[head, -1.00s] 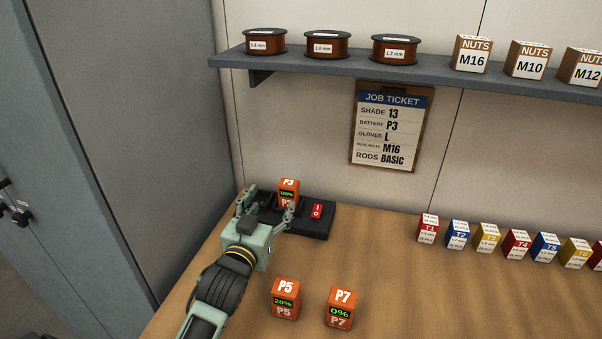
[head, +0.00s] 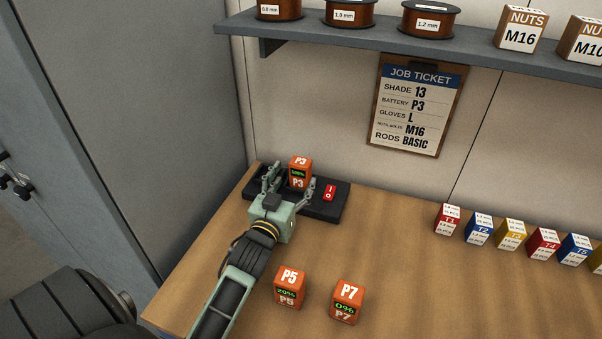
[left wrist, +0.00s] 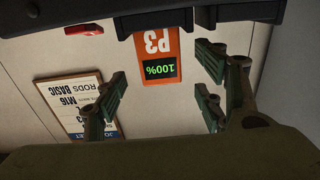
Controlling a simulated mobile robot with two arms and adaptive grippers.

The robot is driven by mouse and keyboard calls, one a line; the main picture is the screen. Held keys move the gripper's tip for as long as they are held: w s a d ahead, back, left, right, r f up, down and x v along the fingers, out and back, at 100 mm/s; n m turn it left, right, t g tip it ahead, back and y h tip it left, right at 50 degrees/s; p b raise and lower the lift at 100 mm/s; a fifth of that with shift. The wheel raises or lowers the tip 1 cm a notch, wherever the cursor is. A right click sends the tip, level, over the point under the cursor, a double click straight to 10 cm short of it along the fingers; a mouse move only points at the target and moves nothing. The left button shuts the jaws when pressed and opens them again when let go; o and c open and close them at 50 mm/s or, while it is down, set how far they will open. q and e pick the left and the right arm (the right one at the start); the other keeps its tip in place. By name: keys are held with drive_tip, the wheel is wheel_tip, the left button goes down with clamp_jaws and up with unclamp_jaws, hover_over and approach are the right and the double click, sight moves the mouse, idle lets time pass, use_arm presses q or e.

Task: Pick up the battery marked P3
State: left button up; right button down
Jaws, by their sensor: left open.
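The orange battery marked P3 (head: 300,171) stands upright in the black charger (head: 329,210) at the back left of the bench. In the left wrist view the battery (left wrist: 160,58) appears upside down, with a green 100% display. My left gripper (head: 291,187) is open at the charger, its fingers to either side of the battery's front. In the left wrist view the fingers (left wrist: 162,92) are spread apart, with the battery between and beyond them; I see no clear contact. My right gripper is not in view.
Batteries P5 (head: 289,287) and P7 (head: 347,302) stand on the bench (head: 420,280) nearer me. A red switch (head: 329,192) is on the charger. Several small coloured boxes (head: 478,229) line the right. A shelf (head: 400,48) and job ticket (head: 415,105) are behind.

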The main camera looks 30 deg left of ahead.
sight(298, 172)
use_arm(q)
drive_tip(key=shift+w+a, duration=0.15)
drive_tip(key=shift+w, duration=0.25)
drive_tip(key=p+x, duration=0.1)
drive_tip(key=x, duration=0.3)
drive_tip(key=shift+w, duration=0.35)
drive_tip(key=shift+w+a, duration=0.15)
drive_tip(key=shift+w, duration=0.1)
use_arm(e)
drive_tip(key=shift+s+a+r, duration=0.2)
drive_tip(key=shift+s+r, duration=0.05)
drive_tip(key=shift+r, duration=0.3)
use_arm(q)
drive_tip(key=shift+s, duration=0.1)
drive_tip(key=shift+c, duration=0.4)
